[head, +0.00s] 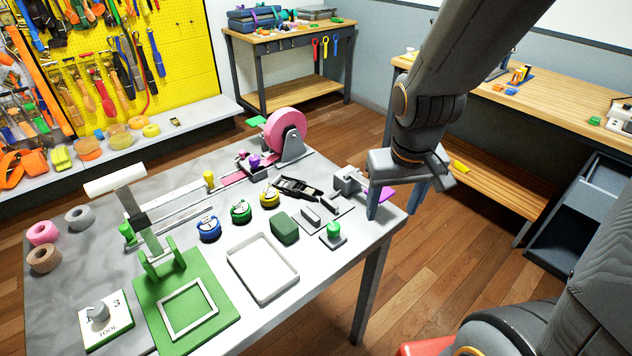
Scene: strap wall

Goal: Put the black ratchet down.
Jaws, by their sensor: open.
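The black ratchet (297,188) appears to be the dark long piece lying on the grey table (335,276), right of the yellow tape measure (269,194). Nothing holds it. My gripper (392,213) is at the table's right corner, fingers pointing down, apart and with nothing held between them. It is clearly to the right of the ratchet and not touching it. A purple flat piece (386,193) shows behind and between the fingers. A grey clamp-like block (347,180) stands just left of the gripper.
A dark green block (285,228), a green knob (334,231) and a white tray (236,260) stand in front of the ratchet. A pink strap reel (285,124) stands behind it. Blue (208,228) and green (241,211) tape measures are to the left.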

